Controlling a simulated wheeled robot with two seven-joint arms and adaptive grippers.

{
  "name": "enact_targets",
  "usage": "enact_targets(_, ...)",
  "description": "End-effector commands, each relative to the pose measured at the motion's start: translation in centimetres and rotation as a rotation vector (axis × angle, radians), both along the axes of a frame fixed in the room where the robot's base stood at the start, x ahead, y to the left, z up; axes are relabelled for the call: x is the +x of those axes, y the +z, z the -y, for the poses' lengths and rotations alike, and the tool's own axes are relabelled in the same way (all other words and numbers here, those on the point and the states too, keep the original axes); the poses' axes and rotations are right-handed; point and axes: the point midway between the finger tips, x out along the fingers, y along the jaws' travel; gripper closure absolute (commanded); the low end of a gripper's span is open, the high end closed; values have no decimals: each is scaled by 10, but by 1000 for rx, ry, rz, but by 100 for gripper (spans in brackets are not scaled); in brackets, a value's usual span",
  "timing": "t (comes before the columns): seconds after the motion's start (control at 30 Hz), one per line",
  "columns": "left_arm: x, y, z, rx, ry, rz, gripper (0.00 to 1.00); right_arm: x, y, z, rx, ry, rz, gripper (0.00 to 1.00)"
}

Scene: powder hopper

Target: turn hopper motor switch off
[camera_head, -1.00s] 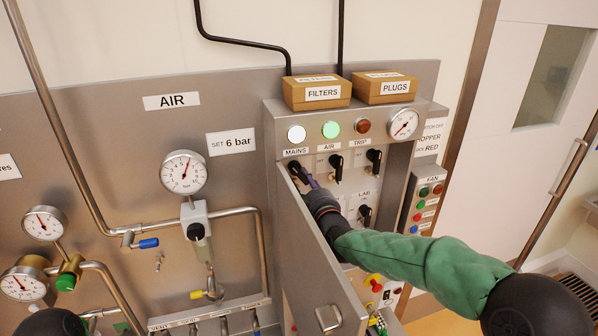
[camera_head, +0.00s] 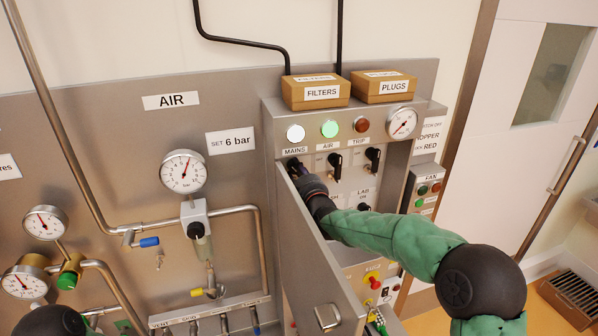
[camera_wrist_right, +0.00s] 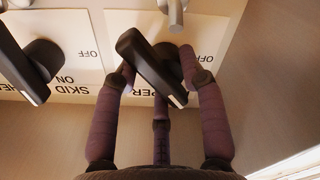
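The hopper switch (camera_wrist_right: 152,68) is a black bar handle in the right wrist view. It sits diagonally on a white plate, seen upside down, with "PER" and "OFF" readable. My right gripper (camera_wrist_right: 158,62) has its purple fingers around this handle, one on each side and one below. I cannot tell whether they press on it. In the head view my right gripper (camera_head: 306,184) is at the left side of the switch panel (camera_head: 390,160), below the "MAINS" label, and hides the switch there. My left gripper is out of view.
An open cabinet door (camera_head: 310,250) stands just left of my right arm. Another black switch (camera_wrist_right: 40,65) with a "SKID" plate is beside the hopper switch. The white and green lamps (camera_head: 329,129) look lit; the red lamp (camera_head: 362,125) looks dark. Cartons (camera_head: 315,92) stand on top.

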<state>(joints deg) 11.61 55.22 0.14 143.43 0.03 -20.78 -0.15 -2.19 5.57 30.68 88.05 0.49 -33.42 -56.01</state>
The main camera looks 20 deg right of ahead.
Motion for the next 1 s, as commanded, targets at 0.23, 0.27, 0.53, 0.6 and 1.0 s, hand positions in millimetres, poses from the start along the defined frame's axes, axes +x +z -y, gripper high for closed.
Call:
enact_targets(0.23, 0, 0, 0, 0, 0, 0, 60, 0, 3, 2, 1, -4, 5, 93)
enact_targets(0.27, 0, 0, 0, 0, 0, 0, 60, 0, 3, 2, 0, -4, 5, 93)
enact_targets(0.53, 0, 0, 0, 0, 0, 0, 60, 0, 5, 3, -49, -5, 9, 93)
enact_targets(0.6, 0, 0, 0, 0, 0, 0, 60, 0, 5, 3, -82, -6, 11, 93)
enact_targets(1.0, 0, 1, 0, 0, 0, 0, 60, 0, 10, 3, -410, -9, 26, 93)
